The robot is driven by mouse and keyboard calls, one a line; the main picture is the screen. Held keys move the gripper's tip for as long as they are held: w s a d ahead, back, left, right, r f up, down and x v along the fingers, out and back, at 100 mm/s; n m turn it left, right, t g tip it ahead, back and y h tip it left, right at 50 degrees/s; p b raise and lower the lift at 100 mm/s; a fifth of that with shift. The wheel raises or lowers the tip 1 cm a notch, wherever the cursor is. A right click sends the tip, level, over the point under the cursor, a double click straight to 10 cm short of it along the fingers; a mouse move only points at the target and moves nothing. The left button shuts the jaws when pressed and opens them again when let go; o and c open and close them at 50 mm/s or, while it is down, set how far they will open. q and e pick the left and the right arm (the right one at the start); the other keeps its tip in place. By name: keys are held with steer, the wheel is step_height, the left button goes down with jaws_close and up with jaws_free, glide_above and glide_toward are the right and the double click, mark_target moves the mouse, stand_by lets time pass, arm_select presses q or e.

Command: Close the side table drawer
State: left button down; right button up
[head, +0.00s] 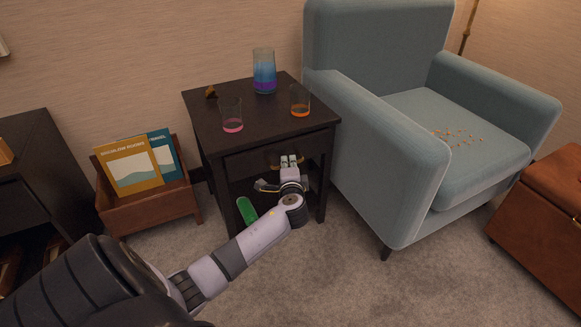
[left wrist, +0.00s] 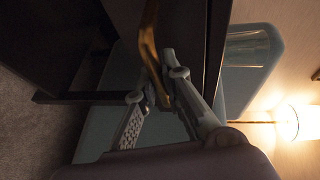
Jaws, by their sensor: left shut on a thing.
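The dark side table (head: 195,105) stands between a magazine box and an armchair. Its drawer (head: 248,160) is at the front under the top, and it looks nearly flush with the table front. My left gripper (head: 288,160) is at the drawer front, shut on the brass drawer handle. In the left wrist view the gripper (left wrist: 163,92) has its fingers around the curved brass handle (left wrist: 148,40). The arm and wrist hide part of the table's lower opening. My right gripper is in neither view.
On the table top stand a blue and purple glass (head: 264,75), a glass with pink liquid (head: 232,118) and one with orange liquid (head: 299,103). A green cylinder (head: 246,210) is by the lower shelf. The blue armchair (head: 390,165) is close on the right.

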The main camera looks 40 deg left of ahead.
arm_select(q)
steer(key=a, duration=0.1)
steer(key=w+a, duration=0.1)
steer(key=a, duration=0.1)
steer(key=shift+r, duration=0.1)
steer(key=c, duration=1.7)
jaws_free()
steer(key=shift+w, duration=0.1)
steer(key=shift+d, duration=0.15)
steer(key=v, duration=1.2)
